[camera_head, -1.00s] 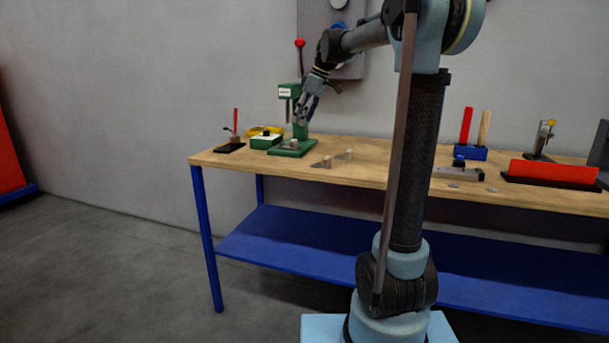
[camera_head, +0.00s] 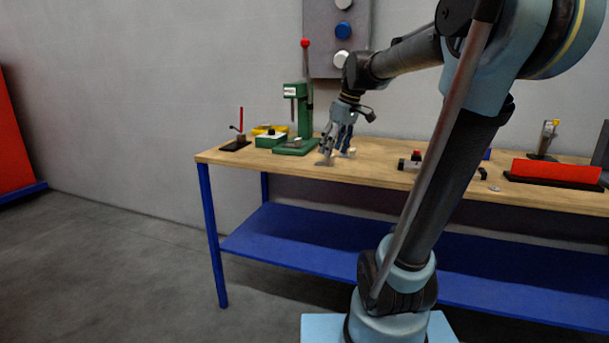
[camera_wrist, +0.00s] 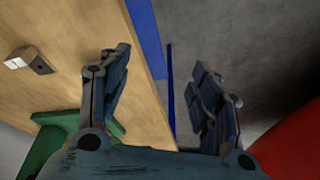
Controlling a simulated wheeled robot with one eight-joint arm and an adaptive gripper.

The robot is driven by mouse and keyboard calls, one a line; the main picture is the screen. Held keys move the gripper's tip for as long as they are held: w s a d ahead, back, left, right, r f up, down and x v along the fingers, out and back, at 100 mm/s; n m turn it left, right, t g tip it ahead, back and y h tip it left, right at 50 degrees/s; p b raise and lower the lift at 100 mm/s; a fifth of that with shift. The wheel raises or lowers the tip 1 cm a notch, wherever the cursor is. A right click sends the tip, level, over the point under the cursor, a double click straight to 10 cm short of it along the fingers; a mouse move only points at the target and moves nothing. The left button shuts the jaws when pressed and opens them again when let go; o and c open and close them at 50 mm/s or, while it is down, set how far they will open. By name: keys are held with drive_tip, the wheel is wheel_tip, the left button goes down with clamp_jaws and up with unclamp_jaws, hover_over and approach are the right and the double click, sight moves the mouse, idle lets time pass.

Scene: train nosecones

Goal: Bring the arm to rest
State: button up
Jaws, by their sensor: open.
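My gripper (camera_head: 334,148) points down above the wooden workbench (camera_head: 230,158), to the right of the green press. In the wrist view my gripper (camera_wrist: 163,72) is open, its two fingers wide apart with nothing between them. Below the gap lie the bench's edge and the floor. In the wrist view a small metal block (camera_wrist: 38,63) lies on the wood, to the left of the fingers.
The green press (camera_head: 305,120) with a red-knobbed lever stands close left of my gripper. A yellow-and-green tray (camera_head: 270,138) and a black stand (camera_head: 235,145) are farther left. A red block (camera_head: 556,171) and a clamp lie right. A button panel (camera_head: 325,60) hangs behind.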

drive_tip(key=s+d+f+m+h, duration=0.1)
drive_tip(key=s+d+f+m, duration=0.3)
drive_tip(key=s+f, duration=0.7)
drive_tip(key=s+d+f+m+h, duration=0.1)
drive_tip(key=s+d+f+m, duration=0.3)
drive_tip(key=s+f, duration=0.8)
drive_tip(key=shift+s+d+m+h, duration=0.2)
drive_tip(key=shift+d+m+h, duration=0.2)
drive_tip(key=shift+d, duration=0.35)
drive_tip(key=shift+w+f, duration=0.2)
drive_tip(key=shift+w, duration=0.25)
